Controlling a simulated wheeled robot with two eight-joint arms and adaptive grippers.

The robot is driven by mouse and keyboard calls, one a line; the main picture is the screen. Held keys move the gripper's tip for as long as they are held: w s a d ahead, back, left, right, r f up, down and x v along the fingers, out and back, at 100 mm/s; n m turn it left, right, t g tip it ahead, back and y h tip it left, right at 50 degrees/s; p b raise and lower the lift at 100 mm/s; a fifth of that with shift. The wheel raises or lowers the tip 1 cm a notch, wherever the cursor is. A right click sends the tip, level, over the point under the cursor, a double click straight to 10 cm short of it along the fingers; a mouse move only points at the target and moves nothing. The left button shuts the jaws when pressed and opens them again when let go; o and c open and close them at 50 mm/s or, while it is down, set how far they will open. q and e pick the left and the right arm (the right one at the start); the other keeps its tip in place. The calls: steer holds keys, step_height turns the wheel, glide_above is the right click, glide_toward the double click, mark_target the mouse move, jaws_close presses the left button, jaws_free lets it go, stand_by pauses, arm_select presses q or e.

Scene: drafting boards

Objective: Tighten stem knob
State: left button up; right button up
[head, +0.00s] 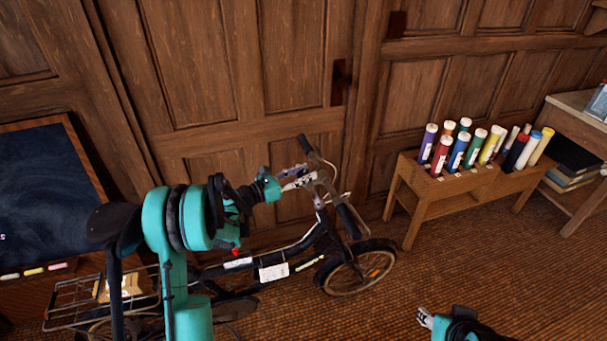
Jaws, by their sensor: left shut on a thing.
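A black folding-style bicycle (319,236) stands in front of the wooden doors, its front wheel to the right. Its handlebar (352,218) and stem (321,203) are at the picture's middle. My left gripper (302,182) reaches in from the left and is at the top of the stem, between the handlebar grips. It is shut on the stem knob, which is too small and covered to make out. My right gripper (424,317) is low at the bottom edge, well away from the bicycle; its fingers are too small to read.
A wooden rack (412,190) with several coloured tubes stands at the right, beside a desk (573,104) with books. A dark chalkboard (40,190) with chalks is at the left. The bicycle has a rear wire basket (62,312).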

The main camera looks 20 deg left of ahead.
arm_select(q)
steer(key=m+g+h, duration=0.3)
steer(key=m+g, duration=0.1)
steer(key=shift+h, duration=0.3)
steer(key=shift+m+g+h, duration=0.55)
steer(key=shift+m+g, duration=1.15)
steer(key=shift+m+g+h, duration=0.55)
steer(key=shift+m+g, duration=1.15)
steer(key=o, duration=1.2)
steer(key=a, duration=0.4)
steer(key=s+a, duration=0.1)
steer(key=a, duration=0.7)
steer(key=shift+s+r, duration=0.1)
steer(key=shift+s, duration=0.25)
